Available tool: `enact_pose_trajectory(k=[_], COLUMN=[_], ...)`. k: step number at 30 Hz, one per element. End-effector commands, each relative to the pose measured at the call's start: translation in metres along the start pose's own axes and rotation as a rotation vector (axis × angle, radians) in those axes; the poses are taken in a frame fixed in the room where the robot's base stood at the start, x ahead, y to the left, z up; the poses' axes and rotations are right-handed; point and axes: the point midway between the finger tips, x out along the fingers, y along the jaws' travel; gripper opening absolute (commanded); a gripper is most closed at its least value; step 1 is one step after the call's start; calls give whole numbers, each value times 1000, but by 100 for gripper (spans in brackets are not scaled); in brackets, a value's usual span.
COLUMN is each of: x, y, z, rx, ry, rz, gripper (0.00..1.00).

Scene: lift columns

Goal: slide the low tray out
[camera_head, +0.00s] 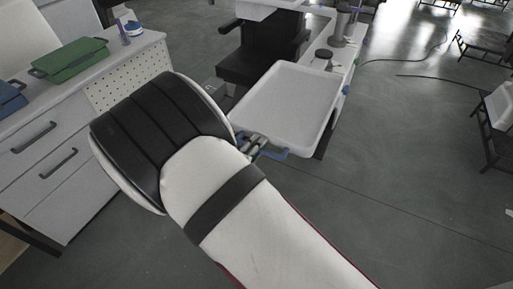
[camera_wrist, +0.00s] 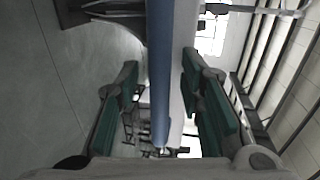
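The low tray (camera_head: 290,108) is a white shallow tray jutting from the cart in the middle of the head view. A blue handle (camera_head: 272,153) shows at its near edge. My gripper (camera_head: 254,147) is at that near edge, partly hidden behind my arm. In the wrist view, my gripper (camera_wrist: 160,72) is open, with its green pads on either side of a long blue bar (camera_wrist: 159,40), apparently the tray's handle. Gaps show between the bar and both pads. The pale tray side is just right of the bar.
A white drawer cabinet (camera_head: 60,165) with a green case (camera_head: 70,60) on top stands at left. A black chair (camera_head: 262,55) is behind the tray. Canisters (camera_head: 340,25) stand on the cart. Grey floor (camera_head: 400,170) is clear to the right and front, with a cable (camera_head: 410,58) farther back.

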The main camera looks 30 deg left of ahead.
Motion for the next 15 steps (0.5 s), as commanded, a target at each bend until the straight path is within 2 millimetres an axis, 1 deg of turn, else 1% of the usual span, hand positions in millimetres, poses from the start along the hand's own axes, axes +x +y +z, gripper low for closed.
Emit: enact_pose_trajectory(k=[8, 9, 11, 12, 13, 15], x=[1, 1, 1, 1, 1, 1], y=[0, 0, 0, 0, 0, 0], z=[0, 0, 0, 0, 0, 0], rx=[0, 0, 0, 0, 0, 0], ry=[0, 0, 1, 1, 1, 1], rz=[1, 1, 1, 1, 1, 1], gripper=[35, 26, 12, 3, 0, 0])
